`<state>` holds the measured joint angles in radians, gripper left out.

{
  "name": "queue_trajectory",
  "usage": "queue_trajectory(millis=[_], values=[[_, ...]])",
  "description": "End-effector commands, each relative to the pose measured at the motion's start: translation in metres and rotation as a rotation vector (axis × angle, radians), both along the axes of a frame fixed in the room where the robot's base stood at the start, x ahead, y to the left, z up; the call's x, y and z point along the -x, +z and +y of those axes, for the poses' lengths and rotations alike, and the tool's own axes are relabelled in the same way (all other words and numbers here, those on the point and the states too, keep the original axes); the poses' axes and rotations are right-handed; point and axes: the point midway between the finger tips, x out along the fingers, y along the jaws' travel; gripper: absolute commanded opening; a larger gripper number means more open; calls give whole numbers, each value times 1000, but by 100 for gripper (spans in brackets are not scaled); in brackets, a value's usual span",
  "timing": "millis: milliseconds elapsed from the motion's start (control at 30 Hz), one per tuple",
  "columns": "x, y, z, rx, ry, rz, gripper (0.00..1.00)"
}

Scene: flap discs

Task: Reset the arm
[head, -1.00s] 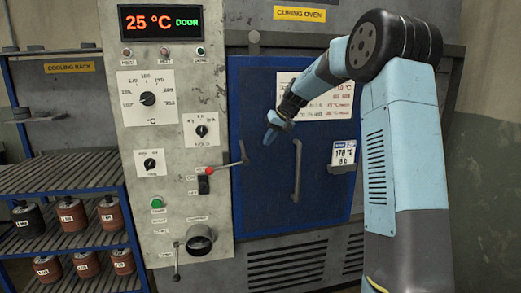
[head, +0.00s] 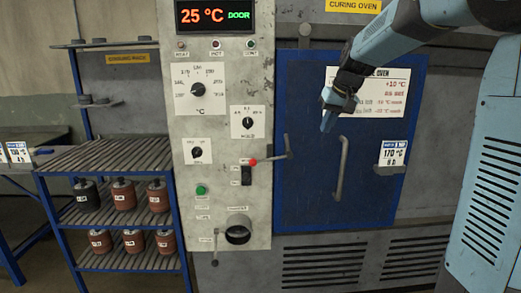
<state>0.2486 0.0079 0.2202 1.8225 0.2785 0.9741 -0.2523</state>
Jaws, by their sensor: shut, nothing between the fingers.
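My arm (head: 405,40) reaches in from the upper right of the head view, in front of the curing oven. My gripper (head: 327,122) points down and to the left, with its fingers together and nothing in them. It shows in front of the upper part of the blue oven door (head: 300,190), above the door's vertical grey handle (head: 343,168). No gap between the fingertips can be made out.
A cooling rack (head: 108,158) on the left holds several labelled canisters (head: 124,194). A card reading 170 °C (head: 393,153) is on the door's right.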

Motion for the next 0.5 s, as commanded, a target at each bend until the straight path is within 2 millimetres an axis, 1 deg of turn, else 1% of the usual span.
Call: queue_trajectory(millis=[33, 267, 300, 500], values=[[18, 4, 3, 16, -4, -7, 0], [93, 8, 1, 82, -39, -26, 0], [106, 7, 1, 91, -46, -30, 0], [170, 0, -5, 131, -77, -54, 0]])
